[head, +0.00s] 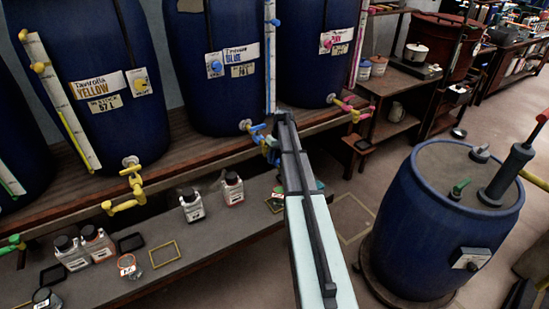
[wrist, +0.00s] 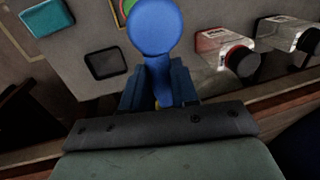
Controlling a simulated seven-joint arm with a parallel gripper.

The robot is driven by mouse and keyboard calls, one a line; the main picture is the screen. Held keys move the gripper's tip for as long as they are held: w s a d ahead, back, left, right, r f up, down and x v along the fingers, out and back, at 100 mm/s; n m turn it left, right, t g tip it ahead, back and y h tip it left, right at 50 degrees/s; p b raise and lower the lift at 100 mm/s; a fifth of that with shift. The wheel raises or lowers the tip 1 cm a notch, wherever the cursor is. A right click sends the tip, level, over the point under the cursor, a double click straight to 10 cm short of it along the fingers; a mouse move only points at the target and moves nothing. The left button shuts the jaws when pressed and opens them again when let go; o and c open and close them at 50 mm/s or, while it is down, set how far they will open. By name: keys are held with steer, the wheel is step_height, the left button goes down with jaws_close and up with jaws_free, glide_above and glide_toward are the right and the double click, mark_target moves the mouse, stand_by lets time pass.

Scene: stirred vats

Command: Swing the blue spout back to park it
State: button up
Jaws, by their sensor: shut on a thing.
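The blue vat (head: 218,80) stands on the wooden shelf, labelled BLUE. Its blue spout (head: 257,129) comes off a tap low on the vat's front. In the wrist view the blue spout (wrist: 158,30) shows as a round blue end with a stem running down between my jaws. My gripper (wrist: 158,88) is shut on that stem, with one dark blue finger on each side. In the head view my own arm hides most of the grip and part of the spout.
A yellow spout (head: 125,205) juts out at left and a pink spout (head: 353,109) at right. Below, the bench holds bottles (head: 191,205), a dark square pad (head: 131,242) and a yellow frame (head: 165,254). A blue drum (head: 420,245) stands on the floor at right.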

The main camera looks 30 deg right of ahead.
jaws_close()
steer(key=shift+d, duration=0.15)
steer(key=w+d+n+g+h, duration=0.2)
steer(key=w+d+n, duration=0.3)
steer(key=n, duration=1.1)
steer(key=shift+w+d, duration=0.4)
steer(key=shift+w, duration=0.1)
steer(key=shift+n, duration=0.3)
steer(key=o, duration=0.9)
jaws_free()
steer(key=shift+c, duration=0.2)
